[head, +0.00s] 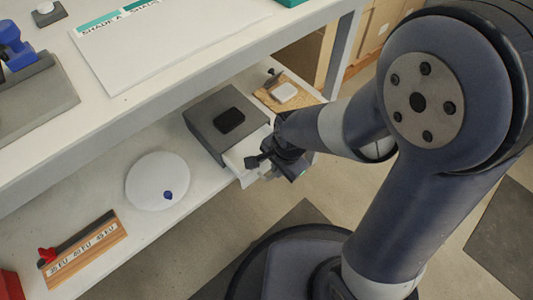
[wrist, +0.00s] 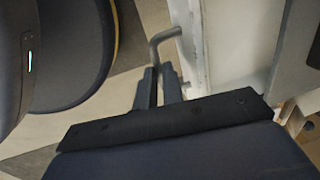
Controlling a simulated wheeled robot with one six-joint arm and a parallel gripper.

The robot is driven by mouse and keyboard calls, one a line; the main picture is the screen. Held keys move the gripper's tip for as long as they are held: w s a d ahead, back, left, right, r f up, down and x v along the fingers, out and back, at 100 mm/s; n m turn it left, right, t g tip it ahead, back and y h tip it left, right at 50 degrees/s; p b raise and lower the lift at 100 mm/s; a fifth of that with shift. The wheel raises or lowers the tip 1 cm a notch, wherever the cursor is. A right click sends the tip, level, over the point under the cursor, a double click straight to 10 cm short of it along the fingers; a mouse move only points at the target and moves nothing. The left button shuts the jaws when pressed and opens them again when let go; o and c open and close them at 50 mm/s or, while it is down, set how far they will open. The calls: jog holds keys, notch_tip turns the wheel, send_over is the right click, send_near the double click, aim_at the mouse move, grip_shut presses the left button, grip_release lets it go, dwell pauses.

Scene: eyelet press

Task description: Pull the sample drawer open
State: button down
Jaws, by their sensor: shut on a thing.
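The sample drawer's grey housing (head: 205,125) stands on the lower shelf, with a black pad (head: 230,120) on its top. The pale drawer (head: 243,160) sticks out at the housing's front, partly hidden by my gripper. My gripper (head: 258,162) is at the drawer's front. In the wrist view the pale drawer (wrist: 237,38) lies right of my fingers. My gripper's two narrow fingers (wrist: 160,80) are shut on the bent grey handle (wrist: 166,37), whose upper end shows beyond the fingertips. The gripped part of the handle is hidden between them.
On the lower shelf are a white round plate (head: 157,183) with a small blue piece, a labelled wooden rack (head: 84,248) and a cork board (head: 287,95) with a white block. Open floor (head: 325,195) lies in front.

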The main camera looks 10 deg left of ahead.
jog(key=s+d, duration=0.3)
jog(key=shift+d, duration=0.35)
jog(key=c, duration=1.5)
grip_release()
jog(key=shift+r, duration=0.1)
jog(key=r+p, duration=0.2)
jog(key=r, duration=0.1)
jog(key=s+d+r+p, duration=0.1)
jog(key=r+p, duration=0.1)
jog(key=r, duration=0.2)
jog(key=r+p, duration=0.2)
jog(key=r, duration=0.1)
jog(key=shift+s+d+r, duration=0.15)
jog(key=shift+d+r, duration=0.05)
jog(key=shift+r, duration=0.05)
jog(key=shift+f, duration=0.1)
